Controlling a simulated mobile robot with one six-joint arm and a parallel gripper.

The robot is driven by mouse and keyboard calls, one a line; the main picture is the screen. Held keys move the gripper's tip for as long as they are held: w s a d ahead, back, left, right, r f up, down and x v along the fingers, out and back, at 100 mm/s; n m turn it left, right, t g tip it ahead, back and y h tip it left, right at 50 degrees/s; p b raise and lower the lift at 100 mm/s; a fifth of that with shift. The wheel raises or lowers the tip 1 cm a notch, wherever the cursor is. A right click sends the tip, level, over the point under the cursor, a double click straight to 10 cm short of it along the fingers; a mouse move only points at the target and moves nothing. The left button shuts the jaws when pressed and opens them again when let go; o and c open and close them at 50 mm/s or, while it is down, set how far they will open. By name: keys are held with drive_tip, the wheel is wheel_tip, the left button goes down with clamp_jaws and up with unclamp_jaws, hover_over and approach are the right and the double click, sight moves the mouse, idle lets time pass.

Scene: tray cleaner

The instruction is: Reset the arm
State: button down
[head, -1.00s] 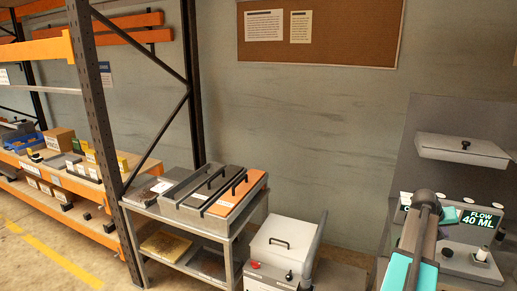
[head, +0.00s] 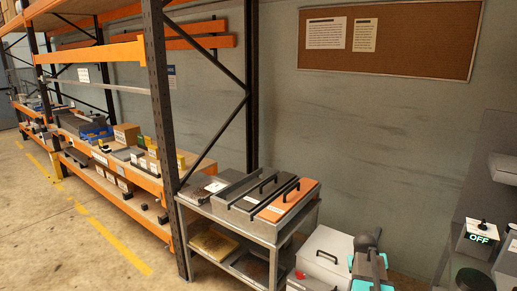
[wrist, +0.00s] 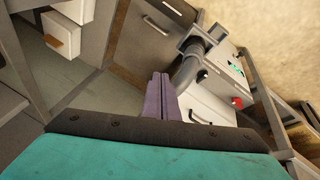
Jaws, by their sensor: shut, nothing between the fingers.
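My gripper shows in the wrist view, its two purple fingers (wrist: 160,92) pressed together with nothing between them. A teal part of my arm fills the bottom of that view. Beyond the fingertips are a grey bent pipe (wrist: 187,72) and a white box with a black handle (wrist: 207,118). I cannot tell whether the fingers touch the pipe. In the head view my arm (head: 370,265) shows teal and grey at the bottom, right of the middle. My fingers are not visible there.
A grey cart (head: 270,237) carries lidded trays, one with an orange lid (head: 290,200). A white box (head: 325,255) with a black handle stands beside it. Orange shelving (head: 120,180) is at left. A panel reading OFF (head: 481,238) is at right. Floor at lower left is clear.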

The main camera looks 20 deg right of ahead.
drive_tip(key=w+a+f+n+y, duration=0.1)
drive_tip(key=a+f, duration=0.3)
drive_tip(key=a, duration=0.7)
drive_tip(key=w+a+f+n+y, duration=0.1)
drive_tip(key=a+f+n+y, duration=0.15)
drive_tip(key=a, duration=0.85)
drive_tip(key=s+a+f+n+g, duration=0.1)
drive_tip(key=s+a+f, duration=0.2)
drive_tip(key=a, duration=0.7)
drive_tip(key=s+a+f+n+g, duration=0.1)
drive_tip(key=s+a+f, duration=0.25)
drive_tip(key=a, duration=0.65)
drive_tip(key=s+f+g, duration=0.2)
drive_tip(key=s+f, duration=0.7)
drive_tip(key=s, duration=0.3)
drive_tip(key=s+f+g+b, duration=0.1)
drive_tip(key=s+f+g, duration=0.2)
drive_tip(key=s+f, duration=0.7)
drive_tip(key=s+y, duration=0.1)
drive_tip(key=s, duration=0.2)
drive_tip(key=shift+f+g, duration=0.25)
drive_tip(key=shift+g, duration=0.05)
drive_tip(key=shift+d, duration=0.1)
